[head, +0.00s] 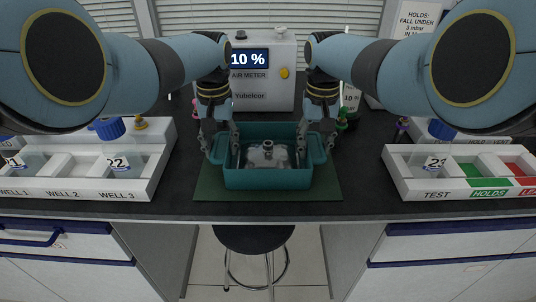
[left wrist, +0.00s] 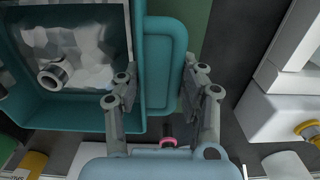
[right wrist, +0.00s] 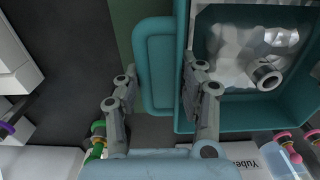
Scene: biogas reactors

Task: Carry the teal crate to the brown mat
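The teal crate (head: 268,179) sits on a dark green mat (head: 325,190) at the middle of the bench. Inside it lies a crumpled silvery bag with a grey round fitting (left wrist: 55,75). My left gripper (left wrist: 158,80) is open, with its fingers on either side of the crate's left handle (left wrist: 166,60). My right gripper (right wrist: 160,80) is open, with its fingers on either side of the right handle (right wrist: 158,65). The fingertips are very close to the handles; firm contact cannot be told. No brown mat is in view.
An air meter (head: 264,75) reading 10 % stands behind the crate. A white well tray (head: 80,180) with blue-capped bottles is at left, and a sorting tray (head: 460,180) is at right. Small coloured fittings lie near both arms. Dark bench shows between mat and trays.

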